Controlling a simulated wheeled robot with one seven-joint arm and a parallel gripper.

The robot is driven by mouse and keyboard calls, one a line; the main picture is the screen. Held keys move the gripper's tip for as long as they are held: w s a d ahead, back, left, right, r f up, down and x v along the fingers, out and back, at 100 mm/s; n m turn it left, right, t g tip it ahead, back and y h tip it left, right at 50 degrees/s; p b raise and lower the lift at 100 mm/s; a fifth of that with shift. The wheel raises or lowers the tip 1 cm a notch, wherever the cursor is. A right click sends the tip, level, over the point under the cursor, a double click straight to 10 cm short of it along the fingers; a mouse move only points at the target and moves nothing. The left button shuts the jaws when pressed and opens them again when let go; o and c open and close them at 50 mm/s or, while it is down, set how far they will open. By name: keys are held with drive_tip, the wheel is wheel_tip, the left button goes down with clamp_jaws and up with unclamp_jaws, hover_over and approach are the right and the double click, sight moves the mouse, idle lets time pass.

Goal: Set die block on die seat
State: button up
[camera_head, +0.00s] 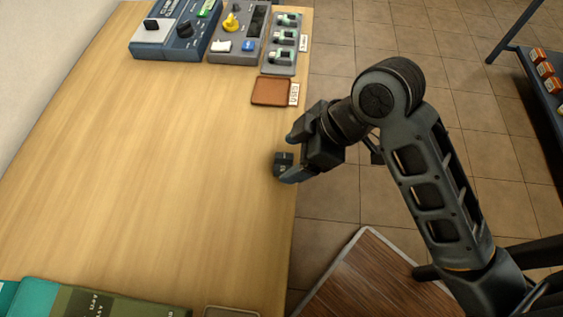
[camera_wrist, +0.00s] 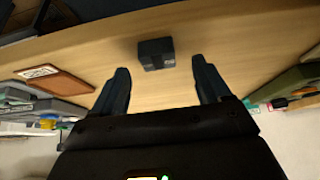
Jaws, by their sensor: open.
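The die block, a small dark cube with pale markings (camera_head: 283,160), sits on the wooden table near its right edge. It also shows in the wrist view (camera_wrist: 156,53), just ahead of the gap between my fingertips. My gripper (camera_head: 293,154) is open and empty at the table's edge, its fingers pointing at the block; both fingers show in the wrist view (camera_wrist: 160,68). I cannot tell whether a finger touches the block. A shallow brown tray with a white label (camera_head: 272,91), apparently the die seat, lies empty farther up the same edge; it also shows in the wrist view (camera_wrist: 66,84).
Control boxes with knobs (camera_head: 238,32) and a grey rack with several green-topped items (camera_head: 284,42) stand at the table's far end. Green boxes (camera_head: 90,300) lie at the near end. The table's middle is clear. A blue shelf (camera_head: 535,75) stands at right.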

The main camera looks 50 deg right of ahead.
sight(283, 161)
drive_tip(key=shift+x, duration=1.45)
drive_tip(key=shift+d, duration=0.15)
drive_tip(key=shift+c, duration=0.2)
clamp_jaws()
drive_tip(key=shift+r, duration=0.1)
